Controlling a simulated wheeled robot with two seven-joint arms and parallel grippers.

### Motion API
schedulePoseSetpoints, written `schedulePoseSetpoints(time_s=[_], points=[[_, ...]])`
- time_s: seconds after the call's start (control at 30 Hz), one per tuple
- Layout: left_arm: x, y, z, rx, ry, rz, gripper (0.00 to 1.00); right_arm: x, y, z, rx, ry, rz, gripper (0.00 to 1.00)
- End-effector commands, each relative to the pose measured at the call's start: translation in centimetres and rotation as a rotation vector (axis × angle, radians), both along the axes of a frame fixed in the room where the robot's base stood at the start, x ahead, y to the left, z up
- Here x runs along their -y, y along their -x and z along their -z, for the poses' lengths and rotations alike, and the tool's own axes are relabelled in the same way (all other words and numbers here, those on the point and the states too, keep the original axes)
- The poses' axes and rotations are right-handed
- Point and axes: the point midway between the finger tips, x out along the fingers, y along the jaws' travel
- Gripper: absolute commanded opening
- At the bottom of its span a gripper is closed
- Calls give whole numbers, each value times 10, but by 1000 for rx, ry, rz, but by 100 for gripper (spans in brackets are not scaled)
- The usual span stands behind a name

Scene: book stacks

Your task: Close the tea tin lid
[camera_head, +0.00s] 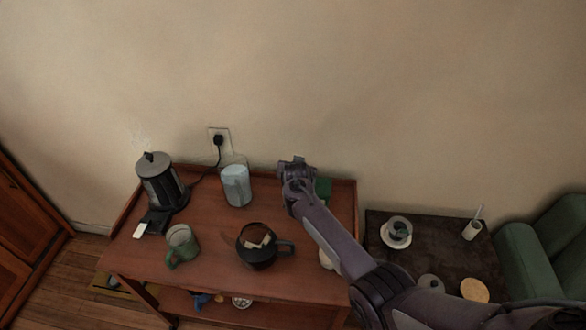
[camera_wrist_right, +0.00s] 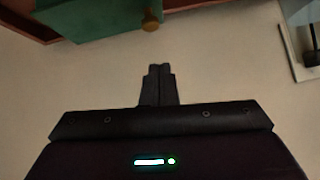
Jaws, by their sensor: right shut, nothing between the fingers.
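The tea tin appears to be the green box (camera_head: 323,188) at the back right of the wooden trolley, mostly hidden behind my right arm. In the right wrist view a green panel (camera_wrist_right: 100,20) with a small brass knob (camera_wrist_right: 150,23) shows at the top; I cannot tell whether the lid is open. My right gripper (camera_wrist_right: 159,68) is shut and empty, with its fingers apart from the green panel. In the head view my right gripper (camera_head: 297,165) is over the trolley's back right, just left of the green box. My left gripper is not in view.
The trolley top (camera_head: 215,270) holds a steaming kettle (camera_head: 160,185), a clear jar (camera_head: 236,185), a green mug (camera_head: 181,243) and a dark teapot (camera_head: 258,246). A wall socket (camera_head: 219,140) is behind. A dark side table (camera_head: 440,250) stands right.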

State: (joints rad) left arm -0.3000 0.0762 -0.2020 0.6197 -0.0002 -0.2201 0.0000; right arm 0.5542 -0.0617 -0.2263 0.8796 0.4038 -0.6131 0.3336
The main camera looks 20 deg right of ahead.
Motion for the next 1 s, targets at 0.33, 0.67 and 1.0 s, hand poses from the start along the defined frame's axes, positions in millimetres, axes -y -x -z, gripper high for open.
schedulePoseSetpoints(time_s=[0.33, 0.67, 1.0], points=[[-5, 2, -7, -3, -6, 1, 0, -13, 36, -40, 2, -2, 0, 0], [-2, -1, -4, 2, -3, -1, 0, -24, 66, -68, 1, 0, 1, 0], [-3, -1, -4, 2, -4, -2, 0, -26, 85, -64, -30, -13, -25, 0]])
